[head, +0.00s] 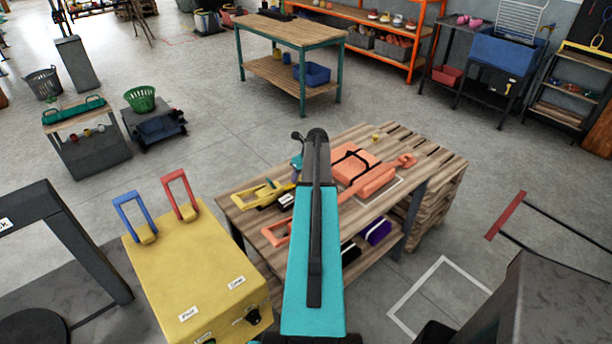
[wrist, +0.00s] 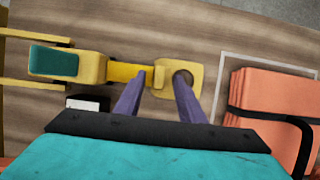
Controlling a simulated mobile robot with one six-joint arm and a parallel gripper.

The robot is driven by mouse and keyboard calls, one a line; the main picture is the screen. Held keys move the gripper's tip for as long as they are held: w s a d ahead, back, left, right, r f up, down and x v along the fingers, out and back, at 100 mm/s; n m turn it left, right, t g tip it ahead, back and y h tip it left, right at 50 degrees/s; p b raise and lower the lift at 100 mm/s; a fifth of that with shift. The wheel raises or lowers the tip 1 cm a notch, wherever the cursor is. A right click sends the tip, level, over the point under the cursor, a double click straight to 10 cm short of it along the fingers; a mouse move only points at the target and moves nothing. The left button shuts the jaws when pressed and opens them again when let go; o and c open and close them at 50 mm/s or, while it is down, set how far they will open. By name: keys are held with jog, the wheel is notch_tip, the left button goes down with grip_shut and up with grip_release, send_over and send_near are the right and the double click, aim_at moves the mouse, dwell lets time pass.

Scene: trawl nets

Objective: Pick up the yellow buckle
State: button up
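The yellow buckle (wrist: 95,65) lies on the wooden bench top in the wrist view. It has a dark green panel on its left body, a narrow yellow bar in the middle and a plate with a round hole at the right end. In the head view the yellow buckle (head: 258,196) lies left of my arm. My gripper (wrist: 159,80) shows two purple fingers, spread apart, with the buckle's right part in line between their tips. I cannot tell how high the tips are above it.
Folded orange webbing with a black strap (wrist: 265,105) lies right of my gripper, inside a white outline. A small black and white block (wrist: 88,104) sits just below the buckle. A yellow cabinet (head: 195,270) with blue and red handles stands left of the bench (head: 245,219).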

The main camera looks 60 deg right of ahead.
jog(key=shift+w+f, duration=0.15)
jog(key=shift+f, duration=0.15)
dwell(0.4)
grip_shut()
